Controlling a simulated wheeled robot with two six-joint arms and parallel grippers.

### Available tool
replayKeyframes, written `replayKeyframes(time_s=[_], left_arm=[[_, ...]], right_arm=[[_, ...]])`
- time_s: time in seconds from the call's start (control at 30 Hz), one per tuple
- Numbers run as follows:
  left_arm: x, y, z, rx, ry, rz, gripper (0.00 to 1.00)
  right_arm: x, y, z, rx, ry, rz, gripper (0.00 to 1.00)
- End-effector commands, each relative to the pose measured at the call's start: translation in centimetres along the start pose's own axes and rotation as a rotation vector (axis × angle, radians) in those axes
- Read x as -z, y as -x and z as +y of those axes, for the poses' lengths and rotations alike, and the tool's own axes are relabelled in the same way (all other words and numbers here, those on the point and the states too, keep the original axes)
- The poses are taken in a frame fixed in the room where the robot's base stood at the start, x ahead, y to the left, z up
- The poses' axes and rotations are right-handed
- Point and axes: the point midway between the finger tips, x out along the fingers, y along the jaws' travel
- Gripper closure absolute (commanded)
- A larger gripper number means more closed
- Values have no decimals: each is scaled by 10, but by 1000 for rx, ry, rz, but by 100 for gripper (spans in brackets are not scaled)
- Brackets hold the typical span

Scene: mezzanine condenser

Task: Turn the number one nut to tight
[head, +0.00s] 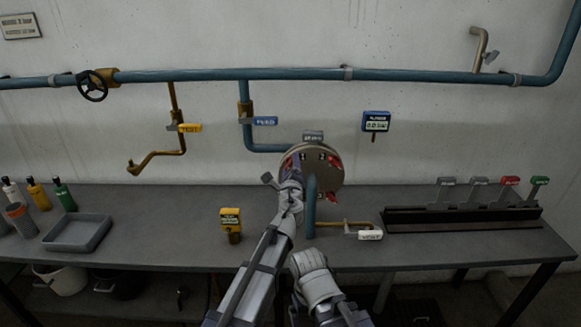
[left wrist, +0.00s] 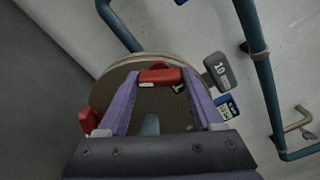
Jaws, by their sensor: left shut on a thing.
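A round brown-grey flange disc (head: 328,178) on the blue pipework has red nuts around its face and small number labels. My left gripper (head: 291,178) reaches the left part of its face. In the left wrist view the two purple fingers of my left gripper (left wrist: 160,88) stand on either side of a red nut (left wrist: 160,76) near the rim of the disc (left wrist: 110,84) and are shut on it. The nut's number is not readable there. Another red nut (left wrist: 88,121) shows at the left rim. My right gripper's fingers do not show.
A grey tag (head: 313,136) is above the disc and a blue gauge (head: 376,121) to its right. A yellow device (head: 231,221) and a brass pipe with a white tag (head: 370,235) are at the bench. A rack of levers (head: 460,217) stands at right, a grey tray (head: 77,233) at left.

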Motion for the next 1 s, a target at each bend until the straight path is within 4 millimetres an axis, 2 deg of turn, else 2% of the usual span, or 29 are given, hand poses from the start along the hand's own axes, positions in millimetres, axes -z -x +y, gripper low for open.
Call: replayKeyframes(time_s=[0.37, 0.4, 0.67, 1.0], left_arm=[[1, 2, 0, 1, -7, 2, 88], [1, 2, 0, 1, -6, 2, 31], [0, 1, 0, 0, -5, 1, 3], [0, 3, 0, 0, -5, 0, 3]], right_arm=[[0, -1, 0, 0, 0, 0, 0], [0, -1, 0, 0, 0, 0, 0], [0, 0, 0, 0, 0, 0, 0], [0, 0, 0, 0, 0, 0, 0]])
